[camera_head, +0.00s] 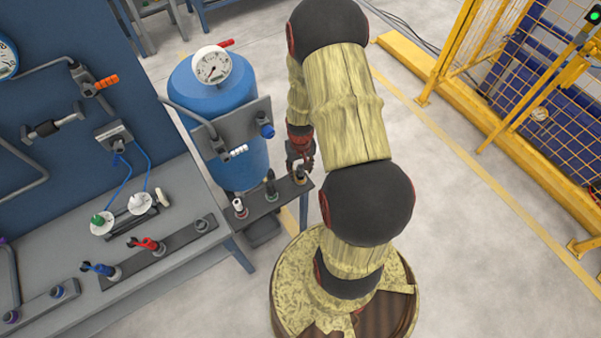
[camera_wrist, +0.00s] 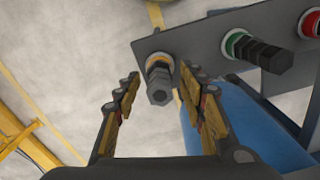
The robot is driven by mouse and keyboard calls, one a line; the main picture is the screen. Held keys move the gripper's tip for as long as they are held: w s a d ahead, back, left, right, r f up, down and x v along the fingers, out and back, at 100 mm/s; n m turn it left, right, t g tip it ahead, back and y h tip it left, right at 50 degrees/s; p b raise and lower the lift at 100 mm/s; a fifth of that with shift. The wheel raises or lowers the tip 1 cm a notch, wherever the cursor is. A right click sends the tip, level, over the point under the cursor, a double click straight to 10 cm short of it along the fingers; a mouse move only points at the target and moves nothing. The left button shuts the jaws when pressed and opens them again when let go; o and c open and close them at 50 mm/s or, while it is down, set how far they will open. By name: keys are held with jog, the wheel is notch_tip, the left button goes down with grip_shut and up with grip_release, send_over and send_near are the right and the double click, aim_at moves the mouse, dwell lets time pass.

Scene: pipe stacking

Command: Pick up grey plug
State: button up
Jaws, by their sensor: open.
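A grey plug (camera_wrist: 158,85) with hexagonal steps and a yellowish ring at its base sits in the end of the grey shelf plate in the wrist view. In the head view the same plug (camera_head: 300,178) stands at the right end of the small shelf (camera_head: 262,207). My gripper (camera_wrist: 160,78) is open, with one finger on each side of the plug in the wrist picture; no contact shows. In the head view my gripper (camera_head: 301,152) is just above the plug and partly hidden by my arm.
A dark plug with a green ring (camera_wrist: 255,52) and a red-ringed fitting (camera_wrist: 311,24) stand along the same plate. The blue tank (camera_head: 222,110) with a gauge is beside the shelf.

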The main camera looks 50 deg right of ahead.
jog(key=shift+c, duration=0.5)
grip_shut()
dwell(0.3)
